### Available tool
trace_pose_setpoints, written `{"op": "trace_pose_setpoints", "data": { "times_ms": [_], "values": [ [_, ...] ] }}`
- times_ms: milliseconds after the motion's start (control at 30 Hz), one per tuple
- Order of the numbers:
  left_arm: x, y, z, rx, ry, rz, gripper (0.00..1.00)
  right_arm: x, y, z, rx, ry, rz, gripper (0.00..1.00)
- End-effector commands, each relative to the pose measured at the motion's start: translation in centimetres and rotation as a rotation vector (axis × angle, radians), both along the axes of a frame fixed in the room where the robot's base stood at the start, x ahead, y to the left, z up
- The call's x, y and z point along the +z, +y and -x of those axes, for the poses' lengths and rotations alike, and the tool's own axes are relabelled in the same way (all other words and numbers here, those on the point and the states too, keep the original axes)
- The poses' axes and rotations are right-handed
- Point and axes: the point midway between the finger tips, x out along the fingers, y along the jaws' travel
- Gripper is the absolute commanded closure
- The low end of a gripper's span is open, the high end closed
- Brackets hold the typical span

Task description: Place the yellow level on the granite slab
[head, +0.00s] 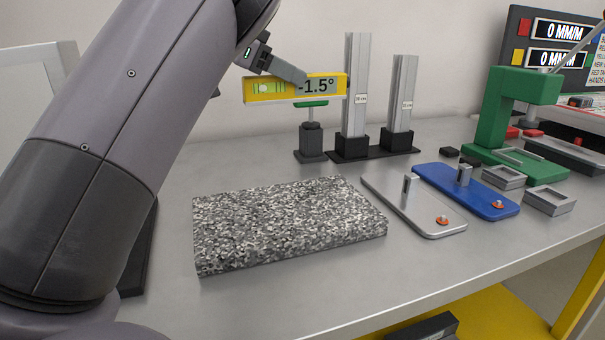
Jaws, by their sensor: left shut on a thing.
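The yellow level (256,96) has a green bubble vial and a grey display reading -1.5°. My left gripper (296,77) is shut on the level at its upper edge and holds it roughly horizontal, up behind the granite slab. A small stand with a green top (311,103) shows just under the level; I cannot tell whether they touch. The speckled black-and-white granite slab (285,220) lies flat on the bench with its top bare. My right gripper is not in view.
Two upright metal bars (356,85) stand on a black base behind the slab. A silver plate (412,205) and a blue plate (470,192) lie to its right. A green C-shaped frame (498,120) stands farther right. The bench front (300,300) is clear.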

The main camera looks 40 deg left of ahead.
Motion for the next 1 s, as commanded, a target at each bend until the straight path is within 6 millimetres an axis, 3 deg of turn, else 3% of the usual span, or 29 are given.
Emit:
{"op": "trace_pose_setpoints", "data": {
  "times_ms": [100,333,667,900,1000],
  "values": [
    [-3.7,0.0,0.0,0.001,0.003,0.003,1.0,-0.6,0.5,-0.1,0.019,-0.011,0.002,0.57],
    [-9.5,0.0,0.0,0.001,0.001,0.002,1.0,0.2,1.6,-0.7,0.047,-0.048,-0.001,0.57],
    [-13.0,0.0,0.0,0.0,-0.002,-0.002,1.0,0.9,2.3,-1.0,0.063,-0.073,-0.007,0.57],
    [-17.1,0.0,0.0,-0.001,-0.001,0.0,1.0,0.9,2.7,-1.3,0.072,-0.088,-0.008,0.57],
    [-17.7,-0.1,0.0,-0.001,-0.002,-0.002,1.0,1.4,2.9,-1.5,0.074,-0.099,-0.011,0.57]
  ]
}}
